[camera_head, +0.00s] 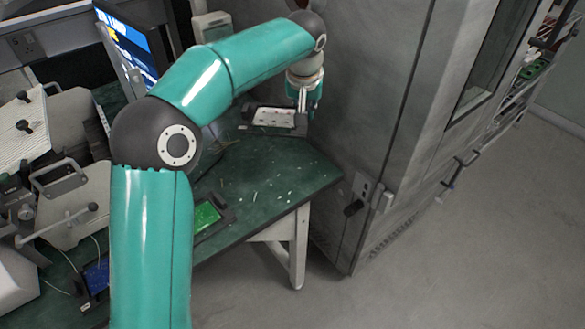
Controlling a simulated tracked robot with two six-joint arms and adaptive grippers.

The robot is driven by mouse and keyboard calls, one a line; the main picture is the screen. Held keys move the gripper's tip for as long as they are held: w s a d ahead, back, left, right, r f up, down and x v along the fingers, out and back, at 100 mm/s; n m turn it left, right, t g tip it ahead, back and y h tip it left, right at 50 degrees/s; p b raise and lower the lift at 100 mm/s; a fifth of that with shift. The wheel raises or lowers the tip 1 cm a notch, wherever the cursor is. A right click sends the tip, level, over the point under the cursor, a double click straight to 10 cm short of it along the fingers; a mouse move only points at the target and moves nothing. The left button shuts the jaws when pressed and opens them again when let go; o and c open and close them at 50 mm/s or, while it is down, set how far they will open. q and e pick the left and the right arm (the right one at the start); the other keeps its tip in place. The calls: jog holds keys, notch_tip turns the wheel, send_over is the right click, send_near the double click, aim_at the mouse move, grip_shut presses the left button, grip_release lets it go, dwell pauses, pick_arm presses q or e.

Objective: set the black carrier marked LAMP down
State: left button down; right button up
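A black carrier (246,117) with a pale, red-marked board in it is at the far right end of the green table. No LAMP marking is readable at this size. My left gripper (306,108) points down at the carrier's right end, with its fingertips at that edge. The fingers are small and partly overlap the carrier, so I cannot tell whether they are closed on it, or whether the carrier rests on the table or is just above it. My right gripper is out of view.
The green table (290,168) has small pale scraps near its front edge. A dark carrier with a green board (206,215) and a blue board (97,276) lie nearer. Grey machines (75,200) and a screen (125,42) stand left. A tall grey cabinet (365,90) borders the right.

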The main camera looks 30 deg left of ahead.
pick_arm(q)
notch_tip(320, 180, down, 14)
jog(key=shift+s+a+r+b, duration=0.1)
jog(key=shift+r+b, duration=0.05)
jog(key=shift+b, duration=0.7)
jog(key=shift+f, duration=2.7)
jog(key=shift+r, duration=0.1)
jog(key=c, duration=1.2)
grip_release()
jog(key=shift+c, duration=0.2)
jog(key=shift+o, duration=0.3)
